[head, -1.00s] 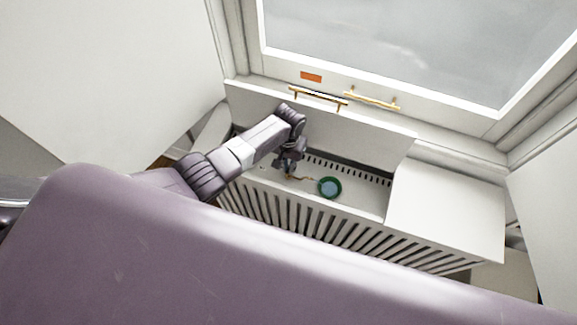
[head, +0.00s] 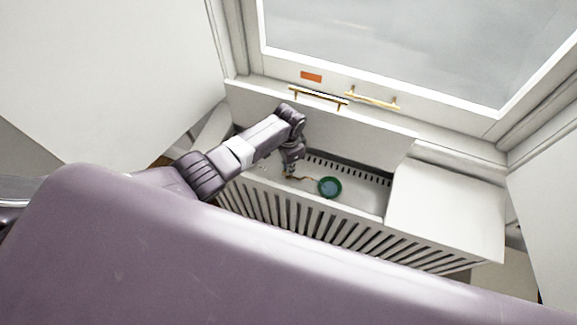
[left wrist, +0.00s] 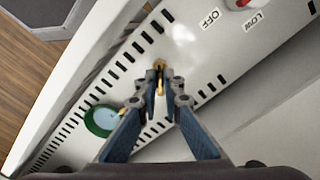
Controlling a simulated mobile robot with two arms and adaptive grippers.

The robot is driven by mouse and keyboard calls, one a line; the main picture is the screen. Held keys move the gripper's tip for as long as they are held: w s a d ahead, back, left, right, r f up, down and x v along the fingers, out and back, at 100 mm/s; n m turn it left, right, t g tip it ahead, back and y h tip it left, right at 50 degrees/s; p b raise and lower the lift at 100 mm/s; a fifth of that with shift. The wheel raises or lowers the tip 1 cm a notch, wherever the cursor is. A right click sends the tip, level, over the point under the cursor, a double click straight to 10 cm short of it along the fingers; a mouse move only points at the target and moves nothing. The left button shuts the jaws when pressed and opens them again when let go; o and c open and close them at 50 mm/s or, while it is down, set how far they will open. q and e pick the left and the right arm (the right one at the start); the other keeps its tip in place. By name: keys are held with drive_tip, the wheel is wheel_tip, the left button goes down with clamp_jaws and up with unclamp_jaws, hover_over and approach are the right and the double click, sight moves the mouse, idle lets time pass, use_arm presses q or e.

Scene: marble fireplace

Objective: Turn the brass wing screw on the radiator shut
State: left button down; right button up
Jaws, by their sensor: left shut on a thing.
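The brass wing screw (left wrist: 160,82) sits on the white slotted panel of the radiator (head: 300,215). In the left wrist view it stands between the fingertips of my left gripper (left wrist: 159,97), which is shut on it. In the head view my left gripper (head: 290,172) reaches down into the open recess behind the radiator's grille; the screw is mostly hidden there at this size. My right gripper is not in view.
A green-rimmed round dish (head: 329,187) lies in the recess right of my left gripper. A raised white flap with a brass handle (head: 318,97) stands behind. The left wrist view shows "OFF" (left wrist: 210,19) and "LOW" labels beside a red-marked knob (left wrist: 240,4).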

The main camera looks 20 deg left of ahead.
use_arm(q)
drive_tip(key=m, duration=0.4)
drive_tip(key=shift+w+m, duration=0.1)
drive_tip(key=shift+m, duration=0.2)
drive_tip(key=m+b, duration=0.1)
drive_tip(key=m, duration=0.3)
drive_tip(key=shift+m, duration=0.4)
drive_tip(key=c, duration=2.1)
unclamp_jaws()
drive_tip(key=shift+r, duration=0.1)
wheel_tip(320, 180, up, 12)
drive_tip(key=shift+f, duration=0.1)
